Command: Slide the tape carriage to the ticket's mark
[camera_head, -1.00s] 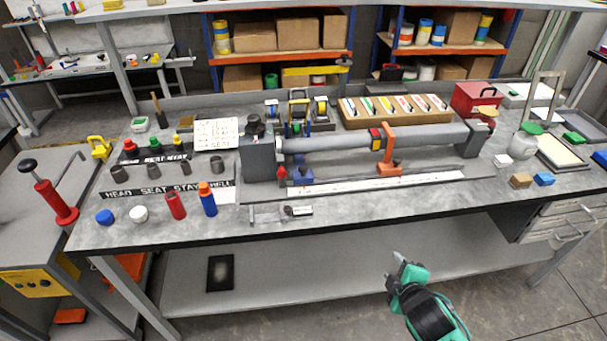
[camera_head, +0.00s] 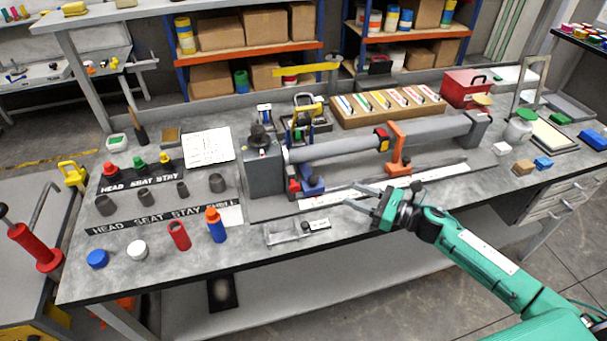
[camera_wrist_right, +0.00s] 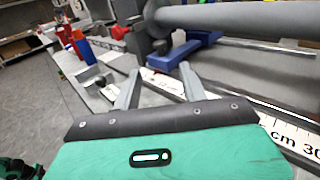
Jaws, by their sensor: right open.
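A long grey tube (camera_head: 345,145) lies in a fixture on the bench, with a white measuring scale (camera_head: 440,176) along its front. A blue carriage-like block (camera_head: 312,184) sits at the scale's left end, beside a small red part (camera_head: 294,186). An orange bracket (camera_head: 397,150) stands farther right; I cannot tell which is the tape carriage. My right gripper (camera_head: 356,195) is open and empty, just in front of the scale between them. In the right wrist view the blue block (camera_wrist_right: 188,47) is beyond the open fingers (camera_wrist_right: 158,86). The ticket's mark is not readable. My left gripper is out of view.
A caliper-like tool (camera_head: 288,232) lies at the bench's front, left of my gripper. Red (camera_head: 179,236) and blue (camera_head: 216,226) bottles stand farther left. The front bench strip below my gripper is mostly clear.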

